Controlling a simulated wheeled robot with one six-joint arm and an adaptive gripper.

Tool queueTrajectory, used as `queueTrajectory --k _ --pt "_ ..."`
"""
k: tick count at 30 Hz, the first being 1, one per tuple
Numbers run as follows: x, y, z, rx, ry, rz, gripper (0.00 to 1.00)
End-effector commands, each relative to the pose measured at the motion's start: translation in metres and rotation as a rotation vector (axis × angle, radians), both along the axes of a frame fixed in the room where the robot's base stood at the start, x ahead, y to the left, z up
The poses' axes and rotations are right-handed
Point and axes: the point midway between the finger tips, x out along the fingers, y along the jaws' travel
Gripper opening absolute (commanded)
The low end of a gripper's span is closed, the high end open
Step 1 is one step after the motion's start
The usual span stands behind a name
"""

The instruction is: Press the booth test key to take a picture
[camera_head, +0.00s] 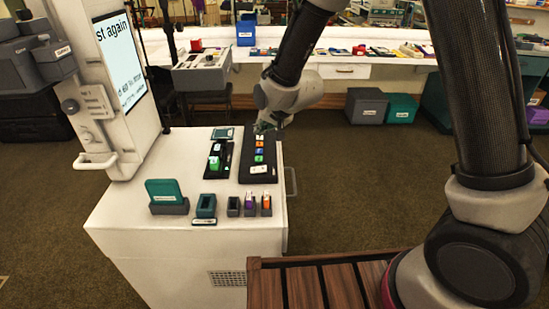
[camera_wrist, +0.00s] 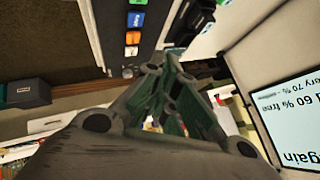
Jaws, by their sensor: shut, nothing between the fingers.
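The booth's black key panel (camera_head: 262,178) lies on the white cabinet top, with a column of small keys: white (camera_head: 259,139), orange (camera_head: 259,147), blue (camera_head: 259,152) and green (camera_head: 258,159). The wrist view also shows the orange key (camera_wrist: 133,37), the blue key (camera_wrist: 135,19) and the white key (camera_wrist: 131,51). The key lettering is too small to tell which is the test key. My gripper (camera_head: 266,128) is shut and empty, at the panel's far end. In the wrist view its fingertips (camera_wrist: 173,56) are beside the white key; contact cannot be told.
A tall white unit with a lit screen (camera_head: 123,62) stands at the cabinet's left. A black stand with a green piece (camera_head: 214,162) is left of the panel. A teal card holder (camera_head: 169,206) and several small holders line the front edge. A wooden slatted surface (camera_head: 312,289) is at the bottom.

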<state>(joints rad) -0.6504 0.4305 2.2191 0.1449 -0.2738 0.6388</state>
Motion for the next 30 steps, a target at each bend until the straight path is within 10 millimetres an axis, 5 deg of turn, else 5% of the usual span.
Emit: queueTrajectory --k 16,30 --pt "0.005 0.002 0.003 0.049 -0.011 -0.041 0.00" --pt "0.005 0.002 -0.057 0.046 -0.008 -0.039 0.00"
